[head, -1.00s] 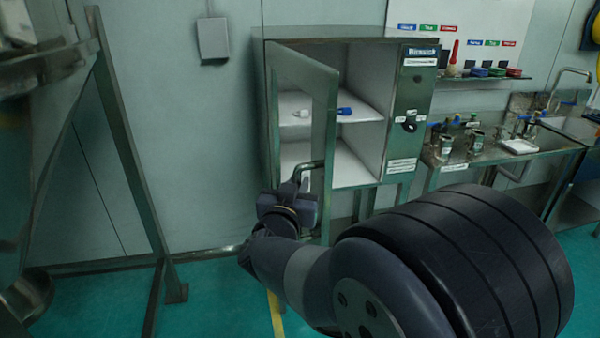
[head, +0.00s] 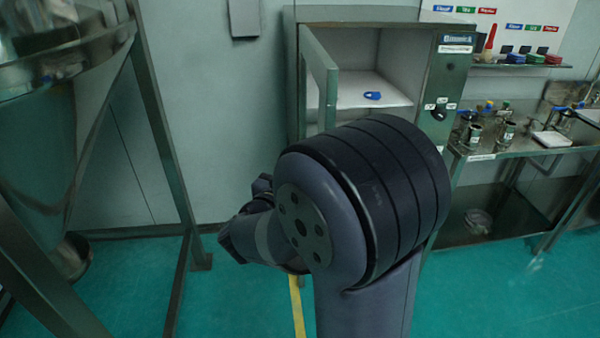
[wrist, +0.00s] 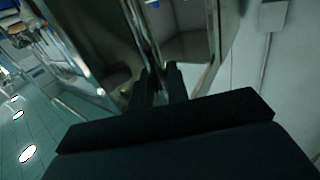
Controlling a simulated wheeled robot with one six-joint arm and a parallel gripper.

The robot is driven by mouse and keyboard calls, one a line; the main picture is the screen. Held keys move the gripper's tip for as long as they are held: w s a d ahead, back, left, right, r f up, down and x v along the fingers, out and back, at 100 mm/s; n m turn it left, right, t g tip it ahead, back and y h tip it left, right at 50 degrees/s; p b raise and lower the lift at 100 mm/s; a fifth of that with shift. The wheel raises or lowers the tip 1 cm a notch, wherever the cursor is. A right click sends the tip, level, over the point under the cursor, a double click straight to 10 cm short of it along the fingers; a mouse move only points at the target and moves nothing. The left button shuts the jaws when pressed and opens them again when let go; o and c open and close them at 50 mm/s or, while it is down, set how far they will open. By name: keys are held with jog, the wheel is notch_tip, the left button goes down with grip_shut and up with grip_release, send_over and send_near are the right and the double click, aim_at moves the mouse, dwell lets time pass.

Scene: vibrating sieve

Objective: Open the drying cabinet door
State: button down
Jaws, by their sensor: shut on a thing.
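The steel drying cabinet (head: 455,75) stands against the back wall. Its door (head: 320,75) is swung out on the left side, standing open toward me, and the pale shelf inside shows. A blue item (head: 372,95) lies on that shelf. In the wrist view, my gripper (wrist: 161,84) has its two dark fingers shut on the metal door handle (wrist: 147,45), close to the door face. In the head view, my arm covers the lower cabinet, the lower door and the handle; the fingers are hidden there.
A large steel vessel on a frame (head: 165,130) stands at the left. A steel bench (head: 525,150) with small metal cups is at the right, below a shelf of coloured items (head: 525,58). Green floor (head: 480,290) is clear at the lower right.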

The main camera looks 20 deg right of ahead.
jog(key=shift+w+r, duration=0.1)
jog(key=shift+r, duration=0.15)
jog(key=c, duration=1.4)
grip_release()
jog(key=shift+f, duration=0.2)
jog(key=shift+c, duration=0.2)
jog(key=b+v, duration=0.1)
jog(key=v, duration=0.9)
jog(key=shift+s+a, duration=0.25)
jog(key=shift+s, duration=0.05)
jog(key=x, duration=1)
jog(key=shift+w+d+p, duration=0.3)
jog(key=shift+p, duration=0.15)
jog(key=shift+a, duration=0.1)
